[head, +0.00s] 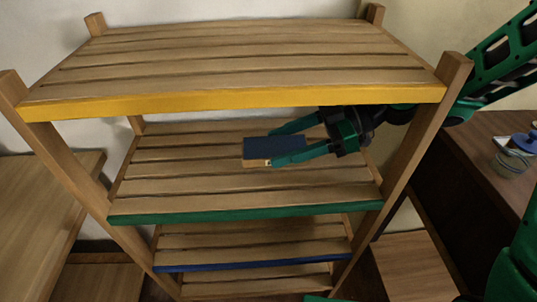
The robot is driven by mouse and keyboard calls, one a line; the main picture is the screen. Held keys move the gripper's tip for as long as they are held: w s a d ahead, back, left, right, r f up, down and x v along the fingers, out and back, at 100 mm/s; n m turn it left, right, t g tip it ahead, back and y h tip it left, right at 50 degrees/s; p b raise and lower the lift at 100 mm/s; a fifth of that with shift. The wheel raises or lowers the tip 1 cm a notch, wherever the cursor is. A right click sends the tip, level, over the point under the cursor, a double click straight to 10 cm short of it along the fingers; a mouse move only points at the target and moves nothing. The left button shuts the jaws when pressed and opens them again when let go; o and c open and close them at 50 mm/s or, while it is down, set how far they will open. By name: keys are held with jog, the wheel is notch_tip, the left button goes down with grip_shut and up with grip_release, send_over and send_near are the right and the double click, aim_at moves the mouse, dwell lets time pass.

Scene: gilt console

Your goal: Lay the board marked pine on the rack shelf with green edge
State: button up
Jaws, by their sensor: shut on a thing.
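A wooden rack has slatted shelves with coloured front edges. The green-edged shelf (245,212) is below the yellow-edged shelf (240,103) and above the blue-edged shelf (250,265). My gripper (290,149) reaches in from the right, between the yellow-edged and green-edged shelves. It is shut on a small dark blue-topped board (275,147) with a wood-coloured edge. The board is over the right half of the green-edged shelf; I cannot tell if it touches the slats. No pine mark can be read on it.
The rack's right front post (410,155) stands beside my arm, and the yellow-edged shelf is overhead. The green-edged shelf's left part is bare. A dark wooden table (480,150) at the right holds a glass jar (512,158). A wooden surface (45,215) is at the left.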

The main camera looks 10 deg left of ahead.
aim_at(267, 147)
jog(key=shift+s+a, duration=0.2)
jog(key=shift+a, duration=0.55)
jog(key=shift+s+a, duration=0.15)
jog(key=shift+a, duration=0.6)
jog(key=f, duration=0.2)
jog(key=shift+a+f, duration=0.3)
jog(key=shift+a, duration=0.05)
jog(key=shift+s+f, duration=0.1)
jog(key=shift+f, duration=0.4)
jog(key=o, duration=1.2)
jog(key=v, duration=1.2)
jog(key=shift+r, duration=0.1)
